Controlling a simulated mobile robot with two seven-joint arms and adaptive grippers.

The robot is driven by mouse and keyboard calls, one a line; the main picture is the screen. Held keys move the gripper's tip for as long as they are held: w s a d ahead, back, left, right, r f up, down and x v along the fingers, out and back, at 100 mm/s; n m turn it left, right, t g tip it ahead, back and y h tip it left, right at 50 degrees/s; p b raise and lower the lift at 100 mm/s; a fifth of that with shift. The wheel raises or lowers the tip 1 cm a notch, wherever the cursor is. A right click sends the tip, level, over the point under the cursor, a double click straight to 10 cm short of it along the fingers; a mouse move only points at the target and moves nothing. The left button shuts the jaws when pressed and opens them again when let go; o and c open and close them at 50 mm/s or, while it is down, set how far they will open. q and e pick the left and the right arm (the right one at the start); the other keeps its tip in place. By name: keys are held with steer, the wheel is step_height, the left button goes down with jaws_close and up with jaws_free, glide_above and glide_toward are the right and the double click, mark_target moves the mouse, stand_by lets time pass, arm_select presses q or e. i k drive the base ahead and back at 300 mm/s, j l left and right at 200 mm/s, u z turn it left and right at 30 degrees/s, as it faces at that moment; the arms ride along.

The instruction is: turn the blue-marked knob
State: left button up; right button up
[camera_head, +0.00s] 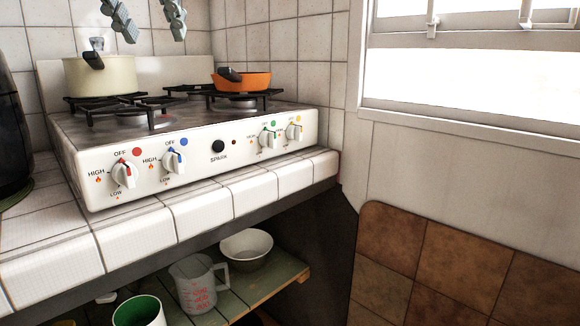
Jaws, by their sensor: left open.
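The blue-marked knob (175,161) is a white knob on the front panel of the white stove (240,150), second from the left. A blue dot (183,142) sits at its upper right, and "OFF", "HIGH" and "LOW" are printed around it. The knob is fully visible and nothing touches it. My left gripper (149,28) shows at the top left, with two grey-green fingers spread apart and empty. In the picture it is well above the knob, clear of the stove. My right gripper is not in view.
A red-marked knob (123,174) is left of it; a black spark button (218,146), green-marked knob (267,138) and yellow-marked knob (294,131) are right. A cream pot (100,77) and orange pan (243,82) stand on the burners. Space before the panel is clear.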

mark_target(173, 161)
steer(key=k+j, duration=0.3)
steer(key=k, duration=0.15)
steer(key=k+j, duration=0.25)
steer(key=k, duration=0.2)
steer(key=k+j, duration=0.3)
steer(key=k, duration=0.2)
